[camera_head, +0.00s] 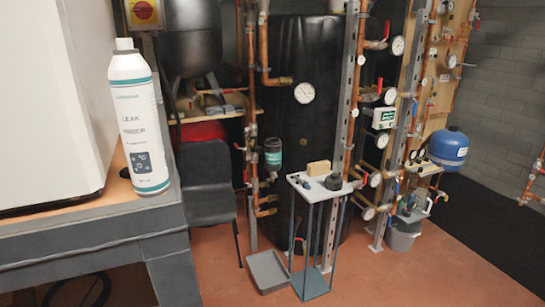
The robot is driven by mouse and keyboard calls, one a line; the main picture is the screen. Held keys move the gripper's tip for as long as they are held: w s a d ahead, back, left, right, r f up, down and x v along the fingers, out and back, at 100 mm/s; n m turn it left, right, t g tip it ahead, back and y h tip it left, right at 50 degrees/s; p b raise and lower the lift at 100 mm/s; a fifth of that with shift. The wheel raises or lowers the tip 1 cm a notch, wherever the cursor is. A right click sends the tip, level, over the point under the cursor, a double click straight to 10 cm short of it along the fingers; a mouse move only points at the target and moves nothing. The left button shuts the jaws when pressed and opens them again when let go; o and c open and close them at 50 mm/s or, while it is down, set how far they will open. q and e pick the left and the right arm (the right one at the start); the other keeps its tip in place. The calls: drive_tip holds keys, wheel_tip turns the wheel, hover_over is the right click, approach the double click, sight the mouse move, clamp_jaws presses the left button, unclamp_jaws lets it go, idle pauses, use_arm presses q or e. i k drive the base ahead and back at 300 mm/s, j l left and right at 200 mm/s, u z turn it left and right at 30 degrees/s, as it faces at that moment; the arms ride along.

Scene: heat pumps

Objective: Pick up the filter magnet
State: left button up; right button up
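A small stand with a light grey top (312,194) holds a tan block (319,167), a dark round piece (333,182) and small dark pieces (301,182). A dark canister with a teal label (273,155), which looks like a filter, is fixed to the copper pipes behind and left of the stand. I cannot tell for certain which dark piece is the filter magnet. Neither of my grippers shows in this view.
A grey tray (268,271) lies on the floor beside the stand. A grey bucket (403,236) stands farther right. The reddish floor in front is clear.

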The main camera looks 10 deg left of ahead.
sight(305, 185)
drive_tip(key=i+l+u, duration=0.3)
drive_tip(key=i+l, duration=0.4)
drive_tip(key=i+l+u, duration=0.25)
drive_tip(key=i+l, duration=0.4)
drive_tip(key=l, duration=0.2)
